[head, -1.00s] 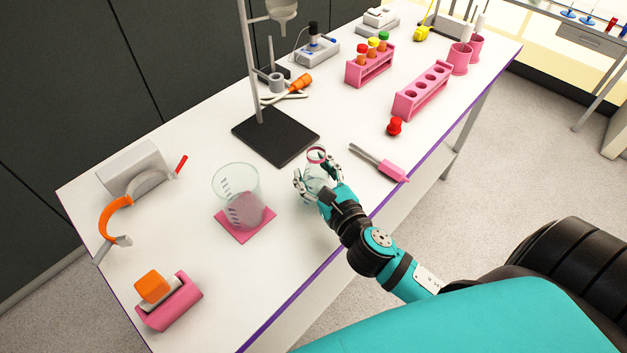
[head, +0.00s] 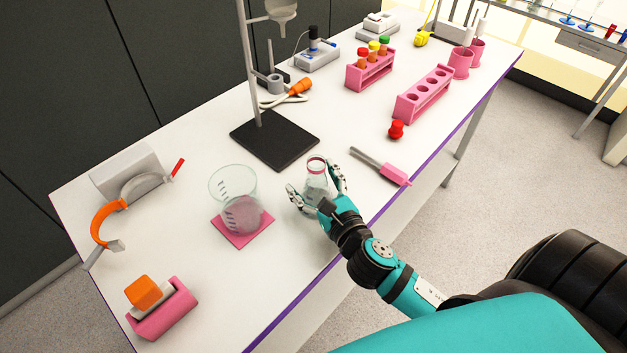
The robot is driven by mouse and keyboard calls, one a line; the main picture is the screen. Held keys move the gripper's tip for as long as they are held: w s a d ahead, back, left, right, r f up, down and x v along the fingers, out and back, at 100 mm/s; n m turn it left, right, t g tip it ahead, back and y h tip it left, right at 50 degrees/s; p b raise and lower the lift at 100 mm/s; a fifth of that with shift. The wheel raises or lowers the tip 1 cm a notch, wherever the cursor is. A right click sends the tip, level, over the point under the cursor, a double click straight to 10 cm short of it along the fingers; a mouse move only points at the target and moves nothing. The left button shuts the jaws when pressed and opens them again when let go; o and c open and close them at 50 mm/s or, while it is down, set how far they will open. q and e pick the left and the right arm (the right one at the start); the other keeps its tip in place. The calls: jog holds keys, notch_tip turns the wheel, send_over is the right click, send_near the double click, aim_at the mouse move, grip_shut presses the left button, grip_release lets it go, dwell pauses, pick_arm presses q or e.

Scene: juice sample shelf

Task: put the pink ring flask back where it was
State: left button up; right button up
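The pink ring flask (head: 316,180) is a small clear flask with a pink ring at its neck. It stands upright on the white table in front of the black stand base, between the beaker and the pink-handled tool. My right gripper (head: 312,176) is open, with one finger to the left of the flask and one to the right. The fingers look apart from the glass. The flask's lower front is partly hidden by the gripper. My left gripper is not in view.
A beaker with pink liquid (head: 242,212) stands on a pink mat (head: 240,240) to the left. The stand's black base (head: 275,142) is behind. A pink-handled tool (head: 390,172) lies to the right. The table's front edge is close by.

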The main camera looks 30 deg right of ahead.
jog(key=shift+r, duration=0.15)
jog(key=s+b, duration=0.1)
jog(key=s, duration=0.2)
jog(key=s+b, duration=0.1)
jog(key=s, duration=0.3)
jog(key=s+b, duration=0.1)
jog(key=s, duration=0.3)
jog(key=shift+a+r, duration=0.1)
jog(key=shift+r, duration=0.25)
jog(key=shift+s+r, duration=0.2)
jog(key=shift+s, duration=0.3)
